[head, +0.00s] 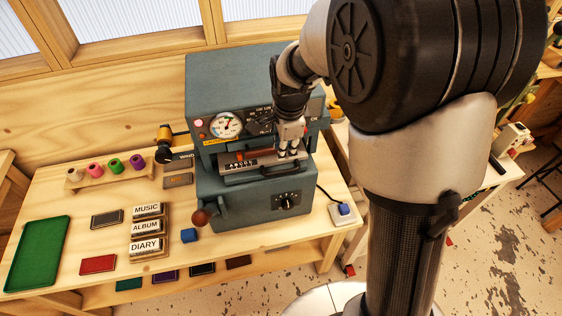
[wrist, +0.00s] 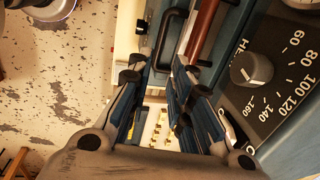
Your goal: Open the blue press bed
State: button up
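The blue-grey press (head: 215,85) stands on the wooden bench. Its bed (head: 240,174) sits in the front opening, with a black bar handle (head: 262,168) along its front and a lettered strip on it. How far the bed sits in is hard to tell. My gripper (head: 289,153) points down at the right end of the opening, close to the handle. In the wrist view my gripper (wrist: 155,76) has its two fingers apart with nothing between the tips. The black handle (wrist: 163,38) lies beyond the tips, beside a red-brown bar (wrist: 203,30). Contact cannot be told.
A heat dial (wrist: 251,70) is right of the fingers in the wrist view. Labelled blocks (head: 148,228) and a green tray (head: 38,252) lie further left.

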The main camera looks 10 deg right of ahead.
aim_at(282, 171)
jog(key=f, duration=0.4)
jog(key=w+f+b, duration=0.1)
jog(key=f, duration=0.2)
jog(key=w+f, duration=0.1)
jog(key=f, duration=0.3)
jog(key=shift+w+f, duration=0.15)
jog(key=shift+f, duration=0.2)
grip_shut()
